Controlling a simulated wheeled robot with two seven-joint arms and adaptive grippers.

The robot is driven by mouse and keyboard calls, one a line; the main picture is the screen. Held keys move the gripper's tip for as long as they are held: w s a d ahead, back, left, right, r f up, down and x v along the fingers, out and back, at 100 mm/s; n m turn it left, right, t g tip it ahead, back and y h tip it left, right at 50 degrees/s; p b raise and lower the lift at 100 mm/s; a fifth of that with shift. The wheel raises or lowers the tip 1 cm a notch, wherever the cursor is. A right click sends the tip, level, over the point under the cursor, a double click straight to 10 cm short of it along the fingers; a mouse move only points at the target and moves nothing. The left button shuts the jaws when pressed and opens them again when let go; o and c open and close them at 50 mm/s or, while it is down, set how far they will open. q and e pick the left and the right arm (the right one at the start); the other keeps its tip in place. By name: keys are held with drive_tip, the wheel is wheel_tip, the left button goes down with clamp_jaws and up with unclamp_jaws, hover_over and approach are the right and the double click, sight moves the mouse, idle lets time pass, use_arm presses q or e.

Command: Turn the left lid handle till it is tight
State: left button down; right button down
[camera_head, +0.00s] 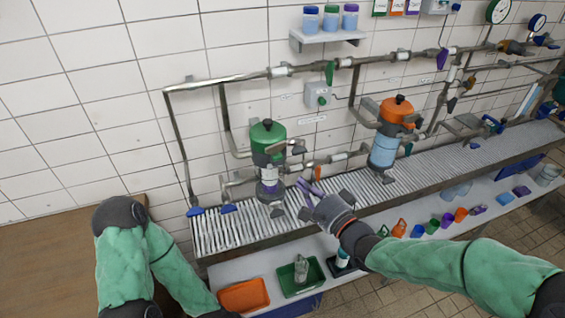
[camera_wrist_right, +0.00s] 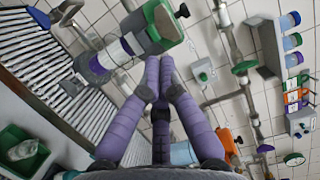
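The left filter housing has a green lid (camera_head: 267,134) with a black knob handle (camera_head: 267,123) on top. Its clear lower bowl (camera_head: 268,172) stands over the grated ledge. My right gripper (camera_head: 309,190) has purple fingers and is low and to the right of the housing, apart from the handle. In the wrist view its fingertips (camera_wrist_right: 160,66) come together with nothing seen between them. My left arm bends down at the left; its gripper is out of frame.
A second housing with an orange lid (camera_head: 396,109) stands to the right. Grey pipes (camera_head: 230,79) run along the tiled wall. Below the grating (camera_head: 225,232) are an orange tray (camera_head: 243,296), a green tray (camera_head: 290,285) and several small coloured containers. A wall shelf (camera_head: 328,37) holds jars.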

sight(269, 153)
drive_tip(key=b+x, duration=0.1)
drive_tip(key=x, duration=1.2)
drive_tip(key=shift+w+r, duration=0.1)
drive_tip(key=shift+w, duration=0.15)
drive_tip(key=shift+w+a+b, duration=0.15)
drive_tip(key=shift+a+b, duration=0.1)
drive_tip(key=shift+b, duration=0.15)
drive_tip(key=shift+a+b, duration=0.2)
drive_tip(key=shift+b, duration=0.5)
drive_tip(key=shift+a, duration=0.1)
